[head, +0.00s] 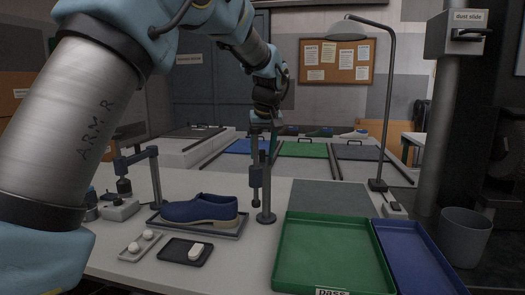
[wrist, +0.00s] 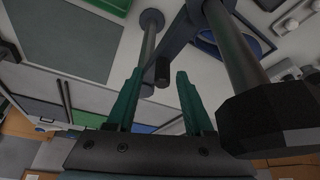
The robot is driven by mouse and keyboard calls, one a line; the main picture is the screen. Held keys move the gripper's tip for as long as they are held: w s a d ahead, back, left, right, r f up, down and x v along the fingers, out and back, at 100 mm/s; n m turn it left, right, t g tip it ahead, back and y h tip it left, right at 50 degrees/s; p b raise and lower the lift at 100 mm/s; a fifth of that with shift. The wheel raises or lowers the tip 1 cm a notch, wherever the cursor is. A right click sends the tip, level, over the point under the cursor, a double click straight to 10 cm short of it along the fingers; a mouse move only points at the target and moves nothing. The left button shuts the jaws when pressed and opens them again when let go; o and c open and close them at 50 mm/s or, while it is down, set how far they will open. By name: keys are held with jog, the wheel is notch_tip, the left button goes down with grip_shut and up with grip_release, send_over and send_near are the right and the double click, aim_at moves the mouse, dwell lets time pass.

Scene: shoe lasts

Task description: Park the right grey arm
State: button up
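The right grey arm (head: 265,188) stands on a round-based post at the right end of the shoe tray. Its dark hanging part (head: 255,177) is just left of the post, close to the shoe's heel. My gripper (head: 262,128) is above this arm, pointing down. In the wrist view my gripper (wrist: 157,77) is open, its two teal fingers apart. The post (wrist: 150,45) and a short black cylinder (wrist: 162,72) appear between the fingertips; I cannot tell whether they touch. A thick grey rod (wrist: 232,50) with a black end is close on the right.
A blue shoe (head: 200,209) lies on its tray (head: 225,233). The left grey arm (head: 155,176) stands behind it. Two small trays (head: 172,256) are in front. A green tray (head: 330,222), a blue tray (head: 405,240) and a lamp (head: 385,120) are right. A grey mat (head: 328,196) is bare.

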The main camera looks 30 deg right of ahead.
jog(key=b+v, duration=0.2)
jog(key=v, duration=0.8)
jog(key=shift+r, duration=0.4)
jog(key=w+a+f+g, duration=0.1)
jog(key=w+a+f, duration=0.1)
jog(key=a+f, duration=0.45)
jog(key=w+a+f+n+y, duration=0.1)
jog(key=w+a+f, duration=0.15)
jog(key=a, duration=0.75)
jog(key=w+a+f+g, duration=0.1)
jog(key=w+a+f, duration=0.1)
jog(key=a+f, duration=0.5)
jog(key=s+a+f, duration=0.3)
jog(key=s+a, duration=0.1)
jog(key=a, duration=0.3)
jog(key=s+a+f+n, duration=0.1)
jog(key=s+a+f, duration=0.3)
jog(key=a, duration=0.3)
jog(key=s+a+f, duration=0.4)
jog(key=s+a, duration=0.1)
jog(key=a, duration=0.2)
jog(key=shift+s+a+n+g, duration=0.3)
jog(key=shift+s+n+g, duration=0.1)
